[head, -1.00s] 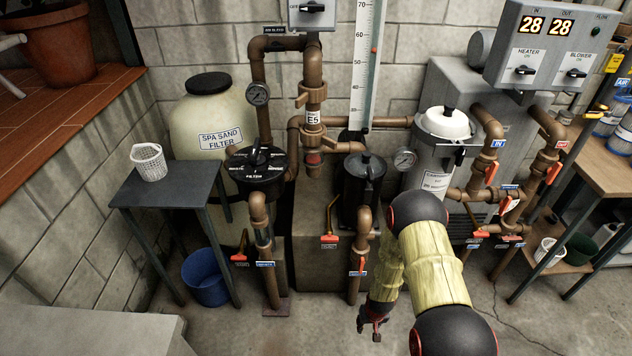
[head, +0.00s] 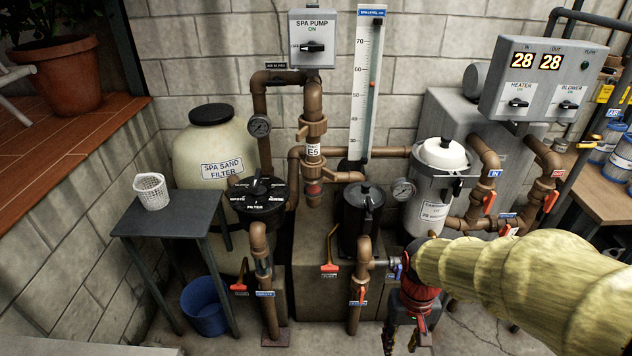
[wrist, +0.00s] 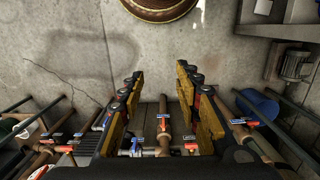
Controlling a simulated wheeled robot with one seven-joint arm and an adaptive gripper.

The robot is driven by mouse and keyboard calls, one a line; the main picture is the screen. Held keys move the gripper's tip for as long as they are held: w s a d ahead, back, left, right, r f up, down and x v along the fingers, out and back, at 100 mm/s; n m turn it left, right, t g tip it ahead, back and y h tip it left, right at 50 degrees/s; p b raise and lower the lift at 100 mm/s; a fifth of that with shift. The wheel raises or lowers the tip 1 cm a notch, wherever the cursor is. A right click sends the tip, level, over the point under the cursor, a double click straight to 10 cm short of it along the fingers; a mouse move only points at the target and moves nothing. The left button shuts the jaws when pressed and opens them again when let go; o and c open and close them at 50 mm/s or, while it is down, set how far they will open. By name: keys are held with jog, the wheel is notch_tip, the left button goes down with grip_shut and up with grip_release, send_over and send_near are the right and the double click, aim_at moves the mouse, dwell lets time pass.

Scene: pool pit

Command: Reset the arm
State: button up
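My gripper (head: 403,338) shows in the head view at the lower middle right, hanging down at the end of my yellow-sleeved arm. Its lower end is close to the bottom edge of that picture. In the wrist view my gripper (wrist: 160,92) has its two fingers wide apart, with nothing between them but the view of floor and pipes beyond. It is open and empty. In the head view it hangs in front of the pipes, to the right of the black strainer pot (head: 362,215), and hides part of the floor behind it.
Pipes with red-handled valves (head: 329,268) stand left of my gripper. The white-lidded cartridge filter (head: 436,195) is behind it. A small grey table (head: 180,215) holds a white basket (head: 151,191), with a blue bucket (head: 204,306) below. Concrete floor (wrist: 215,50) is clear in the wrist view.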

jog(key=s+r+t+p, duration=0.1)
jog(key=s+r+t, duration=0.2)
jog(key=r, duration=0.7)
jog(key=s+r+t+p, duration=0.1)
jog(key=s+r+t, duration=0.2)
jog(key=r, duration=0.7)
jog(key=shift+s+r, duration=0.25)
jog(key=shift+s, duration=0.2)
